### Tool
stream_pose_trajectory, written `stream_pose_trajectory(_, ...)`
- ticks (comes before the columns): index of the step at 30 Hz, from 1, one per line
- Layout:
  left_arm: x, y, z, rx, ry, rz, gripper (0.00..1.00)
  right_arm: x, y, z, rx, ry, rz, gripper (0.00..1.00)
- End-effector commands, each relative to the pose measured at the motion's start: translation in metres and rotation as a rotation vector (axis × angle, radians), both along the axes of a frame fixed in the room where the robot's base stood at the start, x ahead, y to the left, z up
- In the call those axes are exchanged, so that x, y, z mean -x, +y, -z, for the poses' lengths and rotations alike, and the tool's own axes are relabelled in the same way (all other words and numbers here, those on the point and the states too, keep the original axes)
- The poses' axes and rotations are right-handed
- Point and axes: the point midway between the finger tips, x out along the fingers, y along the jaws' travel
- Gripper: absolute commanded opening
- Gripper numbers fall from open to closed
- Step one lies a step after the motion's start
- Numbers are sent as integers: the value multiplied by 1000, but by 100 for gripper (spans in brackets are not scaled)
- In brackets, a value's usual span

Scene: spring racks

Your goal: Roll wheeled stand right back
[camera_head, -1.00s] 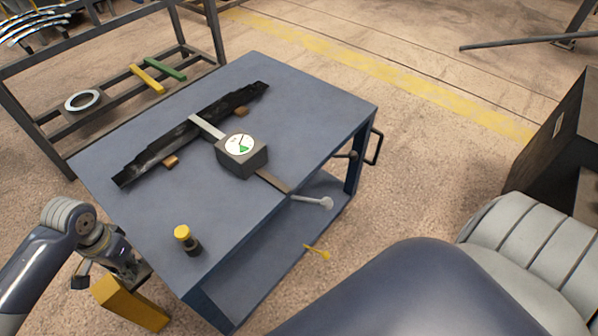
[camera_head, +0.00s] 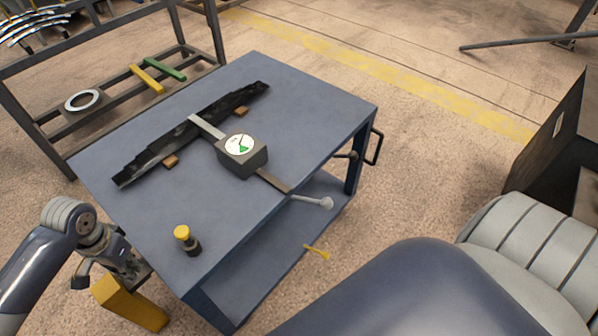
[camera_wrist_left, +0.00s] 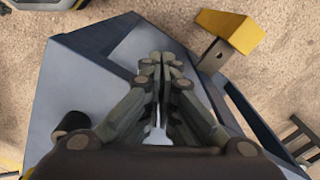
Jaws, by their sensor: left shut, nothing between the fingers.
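A blue table-like stand (camera_head: 290,95) with a lower shelf fills the middle of the head view. A black bar handle (camera_head: 376,148) sticks out from its right end. No wheels show. A dark leaf spring (camera_head: 190,137) lies on its top on small wooden blocks, with a dial gauge (camera_head: 241,153) across it. My left gripper (camera_wrist_left: 160,60) is shut and empty. In the head view it is at the stand's near left edge, beside a yellow block-shaped part (camera_head: 130,302). Contact with the stand cannot be told. My right gripper is out of view.
A yellow-capped dark cylinder (camera_head: 186,240) stands near the stand's front corner. A dark metal rack (camera_head: 40,58) stands close at the back left. A dark box-like unit (camera_head: 550,150) is at the right. Open floor (camera_head: 430,140) with a yellow line lies between.

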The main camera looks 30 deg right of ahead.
Motion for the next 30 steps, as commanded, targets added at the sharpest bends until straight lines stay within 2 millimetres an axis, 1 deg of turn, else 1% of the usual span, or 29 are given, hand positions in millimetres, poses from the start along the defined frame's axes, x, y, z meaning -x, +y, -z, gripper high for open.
stream_pose_trajectory(8, 0, 0, 5, 1, 1, 0, 0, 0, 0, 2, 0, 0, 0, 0)
stream_pose_trajectory(24, 0, 0, 38, 0, 1, -1, 0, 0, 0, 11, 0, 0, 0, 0)
stream_pose_trajectory(30, 0, 0, 45, 0, 0, 0, 0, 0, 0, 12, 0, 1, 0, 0)
